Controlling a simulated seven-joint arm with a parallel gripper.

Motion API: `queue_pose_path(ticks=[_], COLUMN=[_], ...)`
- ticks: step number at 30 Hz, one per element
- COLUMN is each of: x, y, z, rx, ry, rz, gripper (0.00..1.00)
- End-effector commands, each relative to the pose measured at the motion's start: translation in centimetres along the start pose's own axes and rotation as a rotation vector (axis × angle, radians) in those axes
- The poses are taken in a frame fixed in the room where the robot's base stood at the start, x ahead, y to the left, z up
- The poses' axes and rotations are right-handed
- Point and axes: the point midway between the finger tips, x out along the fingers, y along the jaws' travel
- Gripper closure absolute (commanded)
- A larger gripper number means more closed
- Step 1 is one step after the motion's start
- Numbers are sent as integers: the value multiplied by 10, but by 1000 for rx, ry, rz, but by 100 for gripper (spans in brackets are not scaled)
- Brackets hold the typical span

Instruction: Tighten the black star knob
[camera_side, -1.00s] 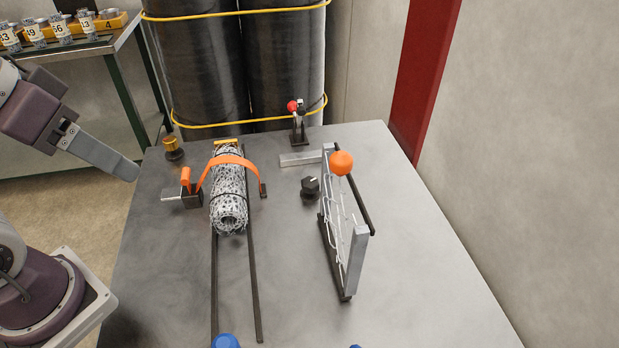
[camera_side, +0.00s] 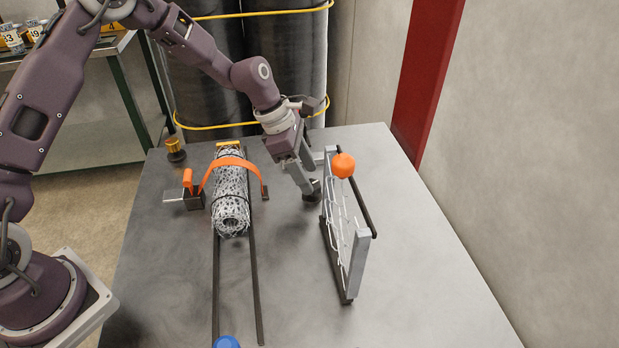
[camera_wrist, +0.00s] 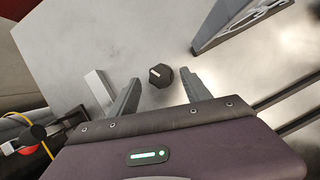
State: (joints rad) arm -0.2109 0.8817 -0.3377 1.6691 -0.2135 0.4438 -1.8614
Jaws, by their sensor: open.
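The black star knob (camera_wrist: 159,76) stands on the metal table, with a short white mark on its top. In the side view the knob (camera_side: 312,190) is partly hidden behind my gripper (camera_side: 307,188). In the wrist view my gripper (camera_wrist: 160,88) is open, its two grey fingers spread to the left and right of the knob. The knob shows just beyond the line between the fingertips, with a gap on each side. Nothing is held. I cannot tell exactly how high the fingertips are.
A frame with wire mesh (camera_side: 345,240) and an orange ball (camera_side: 343,165) stands close on the right. A mesh roll (camera_side: 231,195) under an orange strap (camera_side: 238,163) lies to the left, above two dark rails. The table's front right (camera_side: 430,290) is clear.

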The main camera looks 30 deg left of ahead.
Motion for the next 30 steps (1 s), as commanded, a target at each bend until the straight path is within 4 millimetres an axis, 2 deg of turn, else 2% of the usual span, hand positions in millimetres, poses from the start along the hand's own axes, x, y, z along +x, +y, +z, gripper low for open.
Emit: queue_pose_path(ticks=[4,12,14,21,30], x=[18,22,22,22,21], y=[0,0,0,0,0], z=[0,0,0,-1,-1], rx=[2,3,3,4,36], ry=[1,1,2,2,2], rz=[-1,1,1,0,-13], gripper=[44,44,54,100,100])
